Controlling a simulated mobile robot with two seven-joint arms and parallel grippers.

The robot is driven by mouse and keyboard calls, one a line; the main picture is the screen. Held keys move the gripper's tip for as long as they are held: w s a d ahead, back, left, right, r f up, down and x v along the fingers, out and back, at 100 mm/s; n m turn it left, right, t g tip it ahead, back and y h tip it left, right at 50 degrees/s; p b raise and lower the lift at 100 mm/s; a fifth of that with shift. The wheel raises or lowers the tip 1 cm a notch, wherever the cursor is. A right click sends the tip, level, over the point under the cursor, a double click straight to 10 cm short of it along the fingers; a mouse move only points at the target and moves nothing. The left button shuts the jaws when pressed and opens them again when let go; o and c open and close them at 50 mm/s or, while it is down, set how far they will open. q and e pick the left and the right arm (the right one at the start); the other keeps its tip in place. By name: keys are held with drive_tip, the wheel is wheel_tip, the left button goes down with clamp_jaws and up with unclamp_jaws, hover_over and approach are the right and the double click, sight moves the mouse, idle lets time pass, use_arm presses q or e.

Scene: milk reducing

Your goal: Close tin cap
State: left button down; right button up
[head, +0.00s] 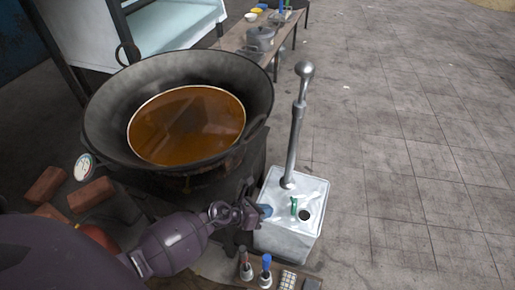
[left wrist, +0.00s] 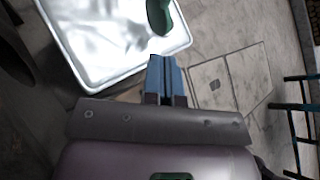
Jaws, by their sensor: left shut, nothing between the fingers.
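A silvery square tin (head: 277,240) stands on the floor right of the big pan. Its top has a dark round opening (head: 305,215) and a small green piece (head: 294,207) beside it; I cannot tell whether that piece is the cap. My left gripper (head: 265,211) is at the tin's left top edge, its blue fingers shut and empty. In the left wrist view the shut fingers (left wrist: 166,62) point at the tin's edge (left wrist: 140,66), with a green part (left wrist: 159,16) above them. Contact with the tin cannot be told. My right gripper is out of view.
A long metal rod with a ball end (head: 296,130) rises from the tin's back. A wide black pan (head: 96,125) of brown liquid (head: 185,128) stands left. A low table in front holds blue- and red-topped bottles (head: 266,270). The tiled floor at right is clear.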

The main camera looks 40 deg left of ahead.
sight(293, 205)
use_arm(q)
drive_tip(key=w, duration=0.1)
drive_tip(key=w+d, duration=0.1)
drive_tip(key=w, duration=0.1)
drive_tip(key=w+d+f+b, duration=0.1)
drive_tip(key=shift+w, duration=0.15)
drive_tip(key=shift+w+d+r, duration=0.15)
drive_tip(key=shift+w, duration=0.3)
drive_tip(key=shift+w+d+r, duration=0.1)
drive_tip(key=shift+w, duration=0.35)
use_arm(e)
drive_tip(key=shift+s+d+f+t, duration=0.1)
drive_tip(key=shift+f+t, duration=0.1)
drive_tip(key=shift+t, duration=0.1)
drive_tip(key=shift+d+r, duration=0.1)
